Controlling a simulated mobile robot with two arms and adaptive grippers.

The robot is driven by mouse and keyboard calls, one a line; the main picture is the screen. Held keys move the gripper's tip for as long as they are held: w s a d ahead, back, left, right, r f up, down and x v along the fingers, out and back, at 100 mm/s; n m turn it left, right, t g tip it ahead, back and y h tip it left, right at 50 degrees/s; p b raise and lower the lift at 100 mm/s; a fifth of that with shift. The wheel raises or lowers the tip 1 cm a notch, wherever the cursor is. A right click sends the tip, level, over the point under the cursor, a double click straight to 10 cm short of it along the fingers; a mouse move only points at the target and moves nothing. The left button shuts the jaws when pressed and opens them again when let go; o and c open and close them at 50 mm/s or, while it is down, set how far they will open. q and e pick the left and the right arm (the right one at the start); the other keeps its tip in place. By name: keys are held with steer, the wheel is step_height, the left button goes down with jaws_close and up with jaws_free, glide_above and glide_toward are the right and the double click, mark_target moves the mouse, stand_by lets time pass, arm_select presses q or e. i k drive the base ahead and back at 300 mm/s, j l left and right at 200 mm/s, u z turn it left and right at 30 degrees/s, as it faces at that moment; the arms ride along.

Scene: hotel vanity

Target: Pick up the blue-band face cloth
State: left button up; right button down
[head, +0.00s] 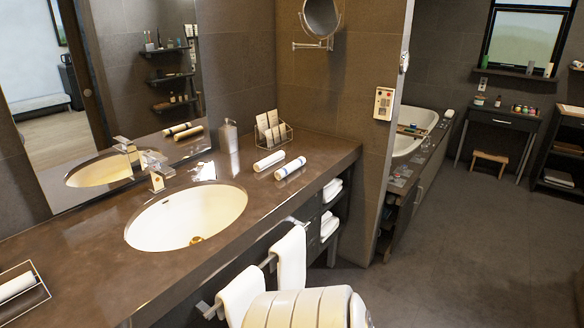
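The blue-band face cloth (290,168) is a white rolled cloth with a blue band. It lies on the dark vanity counter (325,160), right of the basin. A similar white roll (269,161) lies just left of it, a small gap apart; its band colour is hard to make out. Neither of my grippers is in view. Only a white, rounded part of my own body shows at the bottom edge, well below the counter's front edge.
An oval basin (190,215) with a faucet (157,170) fills the counter's middle. A soap dispenser (229,137) and a card rack (273,136) stand behind the rolls. White towels (291,258) hang on a front rail. A tray (38,298) holds another roll at left.

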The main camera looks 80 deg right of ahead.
mark_target(283, 173)
steer(key=z, duration=2.65)
